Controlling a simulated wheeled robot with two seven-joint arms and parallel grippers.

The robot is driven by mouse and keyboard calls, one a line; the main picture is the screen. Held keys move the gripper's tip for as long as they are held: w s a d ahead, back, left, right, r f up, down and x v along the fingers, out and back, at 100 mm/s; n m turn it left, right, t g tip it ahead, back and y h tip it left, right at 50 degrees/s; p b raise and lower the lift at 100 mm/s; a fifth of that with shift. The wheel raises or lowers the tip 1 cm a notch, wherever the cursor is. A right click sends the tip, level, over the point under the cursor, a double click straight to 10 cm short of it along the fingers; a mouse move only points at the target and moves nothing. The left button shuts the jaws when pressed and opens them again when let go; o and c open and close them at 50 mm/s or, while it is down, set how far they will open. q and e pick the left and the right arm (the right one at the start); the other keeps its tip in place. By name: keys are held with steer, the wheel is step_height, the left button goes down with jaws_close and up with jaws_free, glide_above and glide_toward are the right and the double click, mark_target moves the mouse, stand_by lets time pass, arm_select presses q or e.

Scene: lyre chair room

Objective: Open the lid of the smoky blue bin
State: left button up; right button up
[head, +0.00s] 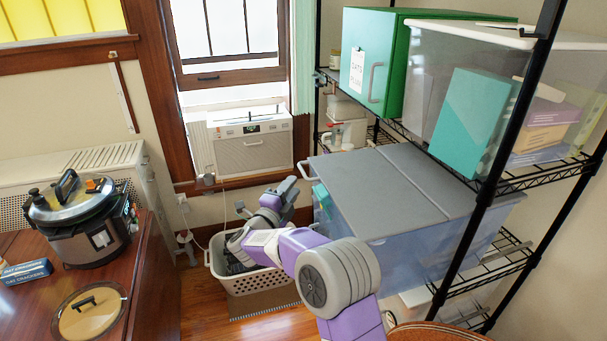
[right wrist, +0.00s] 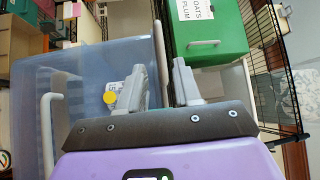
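The smoky blue bin (head: 400,255) stands on the right, on the wire rack, with its flat grey lid (head: 380,190) down on top. A pale handle (head: 306,171) sticks out at the lid's left edge. My right gripper (head: 291,186) is just in front of that edge. In the right wrist view, the bin's clear blue wall (right wrist: 85,75) fills the left. My right gripper (right wrist: 160,82) shows there with its fingers apart, on either side of the lid's pale edge. Contact cannot be told. My left gripper is not in view.
A green box (head: 390,60) and a clear bin (head: 450,80) sit on the shelf above the lid. A black rack post (head: 500,150) stands in front. A white laundry basket (head: 250,280) is below my right forearm. A cooker (head: 85,225) stands on the table at left.

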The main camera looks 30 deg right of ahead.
mark_target(303, 171)
steer(key=p+x, duration=0.1)
steer(key=x, duration=0.6)
steer(key=shift+d+r, duration=0.2)
steer(key=shift+d, duration=0.1)
jaws_close()
